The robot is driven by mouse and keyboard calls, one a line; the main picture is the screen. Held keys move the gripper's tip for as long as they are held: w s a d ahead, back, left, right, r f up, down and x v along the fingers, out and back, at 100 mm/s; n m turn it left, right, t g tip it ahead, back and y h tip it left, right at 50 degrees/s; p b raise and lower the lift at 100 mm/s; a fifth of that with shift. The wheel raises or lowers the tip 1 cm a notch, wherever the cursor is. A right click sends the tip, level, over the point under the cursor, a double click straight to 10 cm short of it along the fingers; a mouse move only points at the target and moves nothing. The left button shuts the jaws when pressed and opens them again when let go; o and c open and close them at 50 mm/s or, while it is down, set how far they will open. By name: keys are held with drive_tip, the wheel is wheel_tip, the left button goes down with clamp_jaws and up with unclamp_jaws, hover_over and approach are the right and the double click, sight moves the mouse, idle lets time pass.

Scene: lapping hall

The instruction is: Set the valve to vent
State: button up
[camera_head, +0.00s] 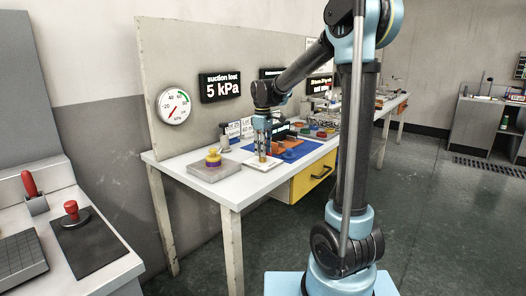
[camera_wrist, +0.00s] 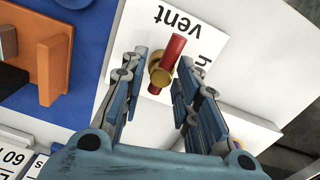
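The valve is a brass body (camera_wrist: 157,70) with a red bar handle (camera_wrist: 172,48), on a white plate (camera_wrist: 222,35) printed "vent" and, partly hidden, a word starting "h". In the wrist view the handle slants, its upper end close to the word "vent". My gripper (camera_wrist: 155,68) is open, with one finger on each side of the valve; I cannot tell whether either finger touches it. In the head view my gripper (camera_head: 262,147) points down over the white plate (camera_head: 250,166), and the brass valve shows small beneath it.
On the white bench (camera_head: 238,188), a grey block with a yellow and purple knob (camera_head: 213,158) stands left of the plate. An orange fixture (camera_wrist: 55,60) on a blue mat (camera_wrist: 85,15) lies to the other side. A wall display (camera_head: 221,86) reads "suction lost 5 kPa".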

idle(0.3)
wheel_tip(320, 180, up, 12)
idle(0.6)
drive_tip(key=shift+s+f, duration=0.1)
drive_tip(key=s+d+f+m, duration=0.3)
drive_tip(key=s+d, duration=0.6)
drive_tip(key=s+d+f+m+t, duration=0.1)
drive_tip(key=s+d+f+m, duration=0.3)
drive_tip(key=s+f, duration=0.6)
drive_tip(key=s+d+f+m+t, duration=0.1)
drive_tip(key=s+d+f+m, duration=0.4)
drive_tip(key=s, duration=0.8)
drive_tip(key=d+f, duration=0.3)
drive_tip(key=f, duration=0.2)
drive_tip(key=shift+d, duration=0.1)
drive_tip(key=shift+w, duration=0.15)
